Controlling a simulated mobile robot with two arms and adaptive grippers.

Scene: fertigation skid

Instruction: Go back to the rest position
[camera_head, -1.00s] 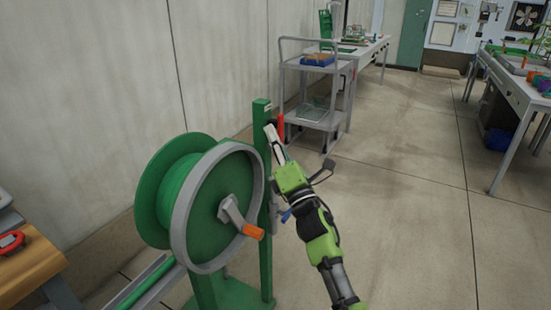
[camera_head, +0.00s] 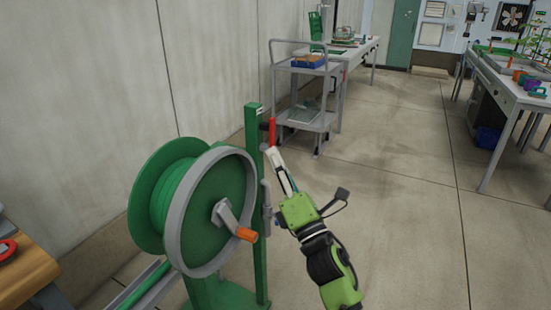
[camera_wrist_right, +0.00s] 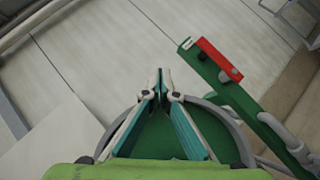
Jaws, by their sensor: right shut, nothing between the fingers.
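My right gripper (camera_head: 272,155) is in the middle of the head view, just right of the green post (camera_head: 255,200) of a hose reel. It is shut and empty. In the right wrist view my right gripper (camera_wrist_right: 160,82) shows its fingertips together, with the green reel (camera_wrist_right: 157,143) partly hidden behind the fingers. A red handle (camera_wrist_right: 217,60) is fixed near the end of the post, to the right of the fingertips and apart from them in that view. The red handle (camera_head: 272,132) also shows upright just above the fingertips in the head view. My left gripper is not in view.
The green reel (camera_head: 200,200) has a grey rim and a crank with an orange grip (camera_head: 246,234). A grey cart (camera_head: 305,118) stands behind. A wooden table (camera_head: 25,275) is at the lower left. A bench (camera_head: 510,95) stands at the right. The floor between is clear.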

